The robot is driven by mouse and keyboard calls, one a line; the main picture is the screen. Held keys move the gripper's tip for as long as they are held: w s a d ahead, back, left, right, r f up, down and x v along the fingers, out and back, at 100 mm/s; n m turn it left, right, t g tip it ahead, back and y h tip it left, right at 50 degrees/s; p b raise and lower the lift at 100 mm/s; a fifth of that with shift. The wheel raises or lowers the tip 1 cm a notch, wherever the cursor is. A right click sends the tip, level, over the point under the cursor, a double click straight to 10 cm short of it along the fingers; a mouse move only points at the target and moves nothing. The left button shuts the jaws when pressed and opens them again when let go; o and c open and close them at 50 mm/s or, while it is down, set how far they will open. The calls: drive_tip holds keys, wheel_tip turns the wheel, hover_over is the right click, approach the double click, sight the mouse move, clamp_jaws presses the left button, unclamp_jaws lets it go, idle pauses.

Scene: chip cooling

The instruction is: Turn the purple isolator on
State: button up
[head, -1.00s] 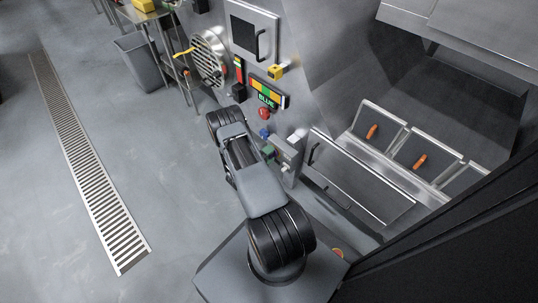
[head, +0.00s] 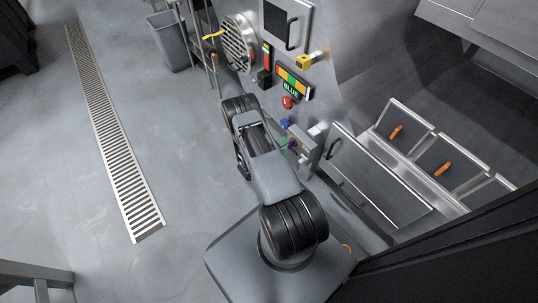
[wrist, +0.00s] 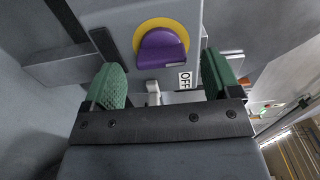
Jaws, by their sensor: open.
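The purple isolator (wrist: 162,50) shows at the top middle of the wrist view, a rounded purple handle on a yellow disc fixed to a grey panel. An "OFF" label (wrist: 185,80) sits just below and right of it. My gripper (wrist: 160,72) is open, its two green finger pads on either side below the isolator, with nothing between them. I cannot tell how far off the handle is. In the head view the purple isolator (head: 292,144) is a small spot beside my arm, and my gripper is mostly hidden there.
Metal doors with handles (head: 370,178) stand to the right. Open floor with a drain grate (head: 125,170) lies to the left.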

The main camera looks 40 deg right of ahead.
drive_tip(key=a+p, duration=0.2)
drive_tip(key=a, duration=0.9)
drive_tip(key=shift+w, duration=0.4)
